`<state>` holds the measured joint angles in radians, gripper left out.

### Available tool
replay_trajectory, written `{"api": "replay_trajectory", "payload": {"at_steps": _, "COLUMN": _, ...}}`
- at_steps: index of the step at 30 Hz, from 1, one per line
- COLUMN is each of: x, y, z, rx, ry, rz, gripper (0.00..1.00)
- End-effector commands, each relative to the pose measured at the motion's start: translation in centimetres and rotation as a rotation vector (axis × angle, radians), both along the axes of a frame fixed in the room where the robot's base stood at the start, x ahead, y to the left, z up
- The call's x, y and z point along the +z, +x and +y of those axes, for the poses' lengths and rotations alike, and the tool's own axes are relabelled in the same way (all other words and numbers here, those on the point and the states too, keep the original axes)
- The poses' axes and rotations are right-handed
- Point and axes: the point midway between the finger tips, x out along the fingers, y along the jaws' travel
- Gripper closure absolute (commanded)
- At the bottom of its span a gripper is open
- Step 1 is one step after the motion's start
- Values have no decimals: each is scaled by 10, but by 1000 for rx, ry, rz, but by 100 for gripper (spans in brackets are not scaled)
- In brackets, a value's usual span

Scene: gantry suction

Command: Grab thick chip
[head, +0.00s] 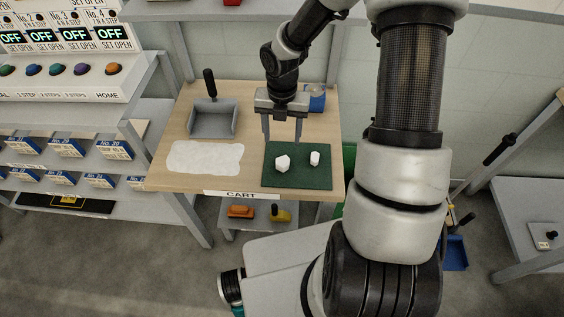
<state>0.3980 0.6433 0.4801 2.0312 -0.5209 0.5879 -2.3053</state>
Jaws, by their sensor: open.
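Two white chips lie on a dark green mat (297,181) on the cart's wooden top. The left chip (283,163) is wider and has an angular outline. The right chip (315,158) is narrower and looks taller. I cannot tell for sure which one is the thick chip. My gripper (282,143) points down over the back part of the mat, its two fingers spread apart and nothing between them.
A grey dustpan-like scoop (213,120) with a black handle and a white sheet (205,158) lie left of the mat. A blue object (316,98) stands behind my gripper. Shelves with blue bins (113,150) are at the left. A grey table (530,215) is at the right.

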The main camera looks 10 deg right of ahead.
Motion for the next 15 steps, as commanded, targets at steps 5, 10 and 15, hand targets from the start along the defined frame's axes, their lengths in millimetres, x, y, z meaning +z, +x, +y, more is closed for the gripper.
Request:
{"api": "replay_trajectory", "payload": {"at_steps": 5, "x": -41, "y": -1, "z": 1, "rx": 0, "ry": -1, "rz": 4, "gripper": 44}}
{"api": "replay_trajectory", "payload": {"at_steps": 10, "x": -63, "y": 0, "z": 0, "rx": -1, "ry": -1, "rz": 0, "gripper": 44}}
{"api": "replay_trajectory", "payload": {"at_steps": 15, "x": -72, "y": 0, "z": 0, "rx": -2, "ry": -1, "rz": 0, "gripper": 44}}
